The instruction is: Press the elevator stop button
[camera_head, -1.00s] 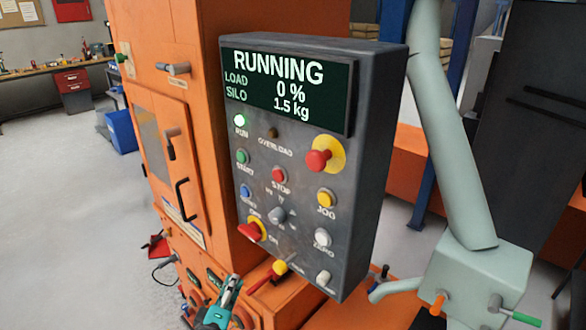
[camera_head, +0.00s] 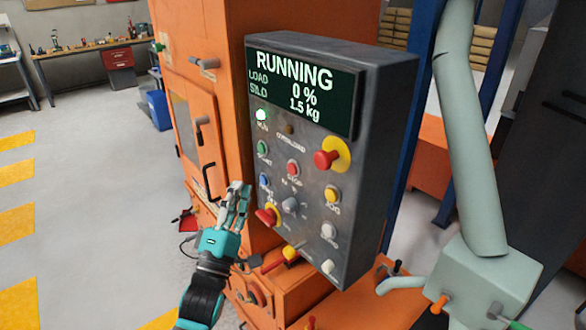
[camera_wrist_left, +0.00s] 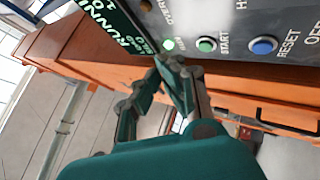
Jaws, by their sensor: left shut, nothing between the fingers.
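The red STOP button (camera_head: 293,168) sits in the middle of the grey control panel (camera_head: 385,130). The panel's screen (camera_head: 303,90) reads RUNNING, LOAD 0 %, SILO 1.5 kg. The RUN lamp (camera_head: 261,115) is lit. My left gripper (camera_head: 238,190) is shut and empty, left of and below the STOP button and apart from it. In the left wrist view my left gripper (camera_wrist_left: 172,68) shows near the green START button (camera_wrist_left: 206,45) and the blue RESET button (camera_wrist_left: 263,45); the STOP button is not seen there. My right gripper is not in view.
A red mushroom button on a yellow ring (camera_head: 328,159) stands out right of STOP. A red-handled switch (camera_head: 267,216) sticks out at the panel's lower left. The orange machine body (camera_head: 205,70) is behind. A pale pipe (camera_head: 470,130) stands at the right.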

